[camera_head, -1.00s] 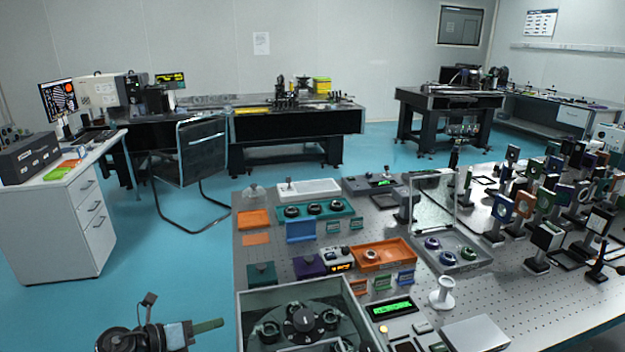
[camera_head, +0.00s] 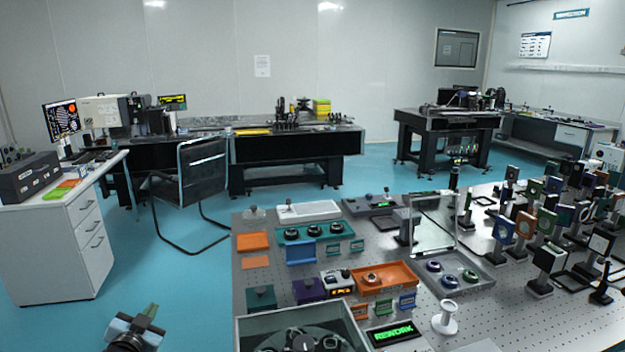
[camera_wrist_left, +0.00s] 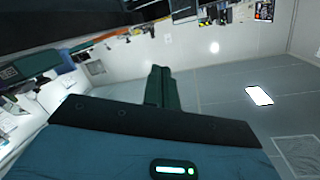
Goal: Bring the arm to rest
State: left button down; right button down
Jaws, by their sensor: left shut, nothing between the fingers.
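My left gripper (camera_head: 151,311) shows at the bottom left of the head view, over the blue floor and left of the near optical table (camera_head: 475,308). Its narrow green fingers point away from me and a little up. In the left wrist view the fingers (camera_wrist_left: 158,86) lie together, shut, with nothing between them. They stand clear of any object, against the pale wall and ceiling. The rest of the left arm is mostly cut off by the lower edge of the head view. My right gripper is in neither view.
A white drawer cabinet (camera_head: 75,245) stands left, with a black chair (camera_head: 203,180) behind it.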

pick_arm(q)
jog(key=s+d+f+n+g+h, duration=0.1)
jog(key=s+d+f+g, duration=0.1)
jog(key=s+d+f, duration=0.5)
jog(key=s+d+f+g+h, duration=0.1)
jog(key=s+d+f+g, duration=0.1)
jog(key=s+f, duration=0.85)
jog(key=s+d+f+g, duration=0.1)
jog(key=s+d, duration=0.2)
jog(key=s, duration=0.6)
jog(key=s+d+f+n+g+h, duration=0.1)
jog(key=s+d+f, duration=0.1)
jog(key=s, duration=0.8)
jog(key=s+d+f+g, duration=0.1)
jog(key=s+d, duration=0.3)
jog(key=s, duration=0.5)
jog(key=shift+s+d+f+n+g+h, duration=0.25)
jog(key=shift+d+f+n+g+h, duration=0.05)
jog(key=shift+f+h, duration=0.15)
